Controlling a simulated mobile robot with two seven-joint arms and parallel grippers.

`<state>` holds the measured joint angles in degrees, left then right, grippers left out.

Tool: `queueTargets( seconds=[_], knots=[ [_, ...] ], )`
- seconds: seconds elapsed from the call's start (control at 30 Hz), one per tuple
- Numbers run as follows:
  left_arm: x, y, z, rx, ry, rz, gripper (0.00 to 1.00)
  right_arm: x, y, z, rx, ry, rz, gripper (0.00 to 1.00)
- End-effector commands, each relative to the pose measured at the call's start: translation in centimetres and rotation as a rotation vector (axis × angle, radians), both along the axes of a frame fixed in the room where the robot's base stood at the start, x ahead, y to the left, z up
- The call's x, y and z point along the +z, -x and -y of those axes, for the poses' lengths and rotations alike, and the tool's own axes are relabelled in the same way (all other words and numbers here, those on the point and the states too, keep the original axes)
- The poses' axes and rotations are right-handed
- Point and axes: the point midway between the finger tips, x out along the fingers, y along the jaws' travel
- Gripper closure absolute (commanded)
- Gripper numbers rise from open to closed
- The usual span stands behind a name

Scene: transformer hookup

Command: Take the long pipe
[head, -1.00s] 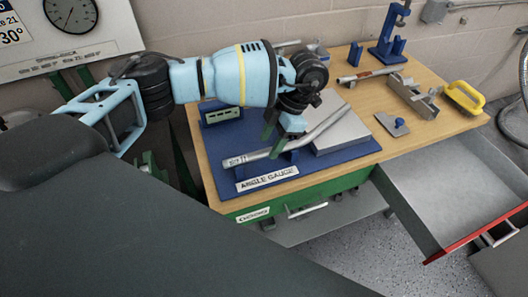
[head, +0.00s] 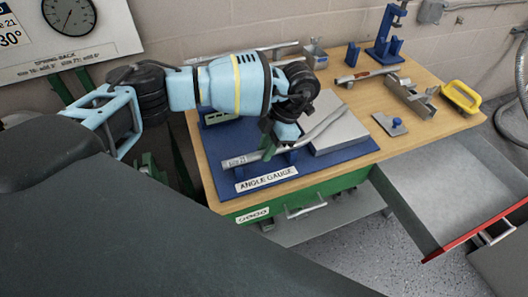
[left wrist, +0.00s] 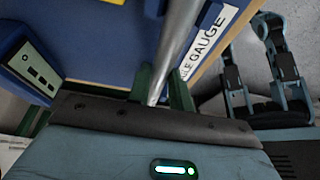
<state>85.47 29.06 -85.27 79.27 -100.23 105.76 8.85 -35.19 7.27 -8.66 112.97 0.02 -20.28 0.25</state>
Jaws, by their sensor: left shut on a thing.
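A long grey bent pipe (head: 308,138) with a label at its left end lies across the blue angle gauge (head: 226,187). My left gripper (head: 267,147) comes down from above and is shut on the pipe left of its bend. In the left wrist view the pipe (left wrist: 177,45) runs between the green fingers of the left gripper (left wrist: 163,92). The fingertips are partly hidden by the gripper's own body, and I cannot tell whether the pipe is clear of its supports. My right gripper is not in view.
Another thin grey bar (head: 225,56) lies at the back of the bench, partly behind my arm. A grey plate (head: 338,133) sits right of the pipe. A drawer (head: 440,190) is open.

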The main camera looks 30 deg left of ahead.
Motion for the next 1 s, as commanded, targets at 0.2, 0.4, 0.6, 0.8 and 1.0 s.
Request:
queueTargets(
  seconds=[0.2, 0.4, 0.6, 0.8, 1.0],
  knots=[
    [0.3, -0.1, 0.0, 0.0, 0.001, 0.001, 1.0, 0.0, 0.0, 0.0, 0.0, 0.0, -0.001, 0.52],
    [1.7, -0.1, 0.0, -0.001, 0.001, 0.004, 1.0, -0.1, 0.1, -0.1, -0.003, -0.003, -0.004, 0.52],
    [3.7, 0.5, 1.0, -0.007, 0.003, 0.001, 1.0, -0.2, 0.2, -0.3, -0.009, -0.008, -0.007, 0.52],
    [4.1, 3.2, 5.1, -0.009, 0.003, 0.0, 1.0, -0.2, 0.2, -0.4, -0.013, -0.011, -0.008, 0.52],
    [4.5, 5.9, 9.3, -0.007, 0.002, 0.0, 1.0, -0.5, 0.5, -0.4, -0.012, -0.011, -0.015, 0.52]
  ],
)
